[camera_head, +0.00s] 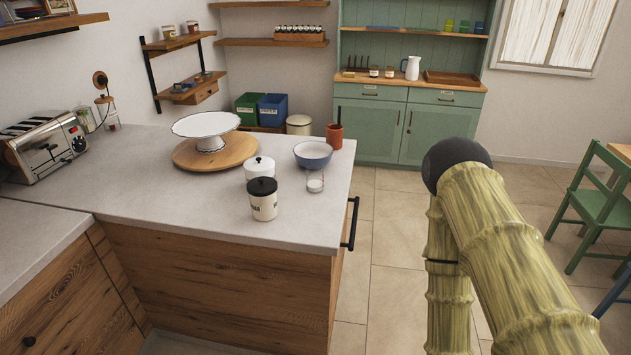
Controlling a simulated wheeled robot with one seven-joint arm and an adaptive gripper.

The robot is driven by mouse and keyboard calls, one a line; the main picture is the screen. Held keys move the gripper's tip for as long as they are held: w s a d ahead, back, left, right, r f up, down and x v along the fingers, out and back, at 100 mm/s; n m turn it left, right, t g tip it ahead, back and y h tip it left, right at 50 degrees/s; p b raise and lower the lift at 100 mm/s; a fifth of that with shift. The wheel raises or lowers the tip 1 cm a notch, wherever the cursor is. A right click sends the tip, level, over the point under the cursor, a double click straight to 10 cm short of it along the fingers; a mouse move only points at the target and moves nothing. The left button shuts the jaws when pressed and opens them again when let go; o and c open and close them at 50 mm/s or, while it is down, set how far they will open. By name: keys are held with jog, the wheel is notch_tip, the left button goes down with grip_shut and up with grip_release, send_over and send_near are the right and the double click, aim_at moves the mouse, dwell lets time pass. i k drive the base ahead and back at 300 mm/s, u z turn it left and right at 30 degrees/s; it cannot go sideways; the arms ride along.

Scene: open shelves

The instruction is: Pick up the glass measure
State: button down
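A small clear glass measure (315,182) stands upright on the grey counter near its right edge. It looks whitish in its lower part; whether that is contents or reflection I cannot tell. A blue and white bowl (313,155) sits just behind it. A white canister with a black lid (264,200) stands to its left and a little nearer. My arm is at the right of the view, over the floor and apart from the counter. My gripper is not visible in this view.
A second white canister (259,167), a white cake stand (207,126) on a round wooden board (215,153), and a terracotta pot (334,136) share the counter (130,190). A black handle (350,224) juts from the counter's right side. A green chair (597,205) stands right.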

aim_at(315, 179)
jog(key=u, duration=2.1)
jog(key=i, duration=1.75)
jog(key=z, duration=1.75)
